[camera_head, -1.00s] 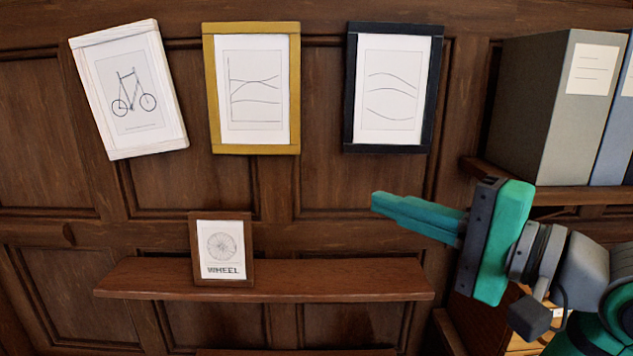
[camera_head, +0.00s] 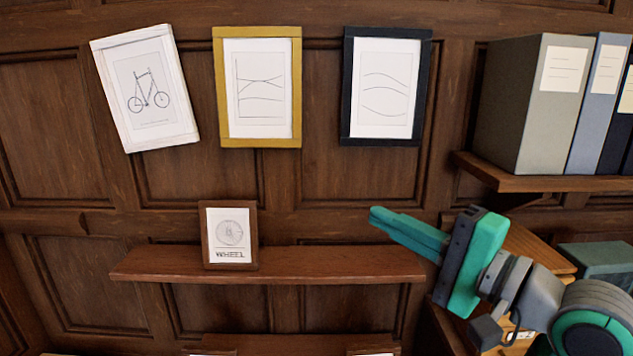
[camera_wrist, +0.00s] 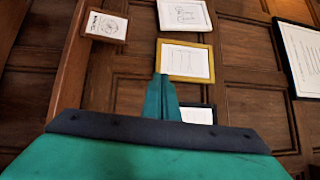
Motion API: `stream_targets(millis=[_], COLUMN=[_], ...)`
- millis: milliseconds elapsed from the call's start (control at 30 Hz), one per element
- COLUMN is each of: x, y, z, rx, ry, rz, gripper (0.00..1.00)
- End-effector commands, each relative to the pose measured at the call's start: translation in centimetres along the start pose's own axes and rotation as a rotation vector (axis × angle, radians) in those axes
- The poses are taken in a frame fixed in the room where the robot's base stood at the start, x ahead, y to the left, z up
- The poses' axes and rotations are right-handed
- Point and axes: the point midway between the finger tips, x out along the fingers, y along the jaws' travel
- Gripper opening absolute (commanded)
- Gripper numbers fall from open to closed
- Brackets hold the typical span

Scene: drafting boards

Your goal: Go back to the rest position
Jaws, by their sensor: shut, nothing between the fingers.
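My gripper (camera_head: 374,214) is at the right of the head view, its teal fingers together and empty, pointing left. It is in front of the wall, above the right end of a wooden shelf (camera_head: 330,265), and appears apart from it. In the wrist view my gripper (camera_wrist: 161,78) shows with its fingers closed, with a yellow frame just beyond their tips.
On the wall hang a tilted white frame (camera_head: 188,133), a yellow frame (camera_head: 219,90) and a black frame (camera_head: 346,85). A small brown WHEEL frame (camera_head: 230,235) stands on the shelf. Binders (camera_head: 505,110) stand on a shelf (camera_head: 520,183) at the right.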

Motion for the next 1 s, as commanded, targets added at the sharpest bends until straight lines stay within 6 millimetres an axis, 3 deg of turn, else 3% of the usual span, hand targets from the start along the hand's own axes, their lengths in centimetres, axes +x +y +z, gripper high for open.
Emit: stream_targets(millis=[267, 600, 767, 1000], x=[2.0, 3.5, 3.3, 2.0], y=[6.4, 18.4, 24.4, 33.1], z=[-2.8, -5.3, -5.3, -3.8], rx=[0.027, 0.006, -0.031, -0.118], ry=[0.090, 0.289, 0.384, 0.514], rz=[-0.057, -0.078, -0.050, 0.033], gripper=[0.00, 0.00, 0.00, 0.00])
